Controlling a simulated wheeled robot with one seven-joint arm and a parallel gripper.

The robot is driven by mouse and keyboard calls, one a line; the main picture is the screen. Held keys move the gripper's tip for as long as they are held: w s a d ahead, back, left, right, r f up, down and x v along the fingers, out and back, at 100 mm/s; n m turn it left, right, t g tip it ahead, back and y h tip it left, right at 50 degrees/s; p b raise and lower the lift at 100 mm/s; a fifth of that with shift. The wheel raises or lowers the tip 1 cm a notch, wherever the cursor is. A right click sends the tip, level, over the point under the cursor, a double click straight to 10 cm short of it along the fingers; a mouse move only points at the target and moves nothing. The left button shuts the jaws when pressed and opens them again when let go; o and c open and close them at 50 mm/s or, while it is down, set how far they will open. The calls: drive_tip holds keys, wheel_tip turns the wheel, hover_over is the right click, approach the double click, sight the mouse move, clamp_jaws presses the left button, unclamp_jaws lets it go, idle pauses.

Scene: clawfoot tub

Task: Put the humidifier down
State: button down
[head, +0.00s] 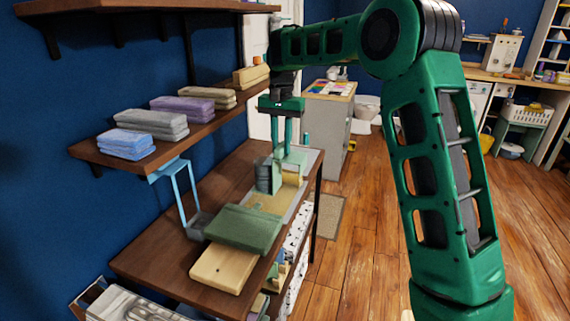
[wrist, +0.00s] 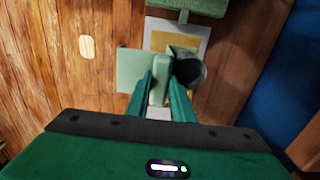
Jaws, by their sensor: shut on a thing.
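My gripper (head: 281,152) points down over the far end of the brown wooden table (head: 160,257). It is shut on a pale green blocky thing, which seems to be the humidifier (head: 294,160). In the wrist view the humidifier (wrist: 158,84) sits between my two fingertips (wrist: 160,97), with a flat pale green part to the left. It is low over a white-edged tan mat or tray (head: 266,201). I cannot tell whether its underside touches anything. A dark cylinder (head: 264,177) stands right beside it, partly hidden.
A blue stand (head: 183,198) is by the wall. A shelf (head: 160,152) with folded towels hangs above. Wooden floor (head: 360,235) is open to the right.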

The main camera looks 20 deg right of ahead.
sight(281, 157)
drive_tip(key=shift+f, duration=2.25)
drive_tip(key=c, duration=1.6)
unclamp_jaws()
drive_tip(key=shift+f, duration=0.15)
drive_tip(key=shift+o, duration=0.2)
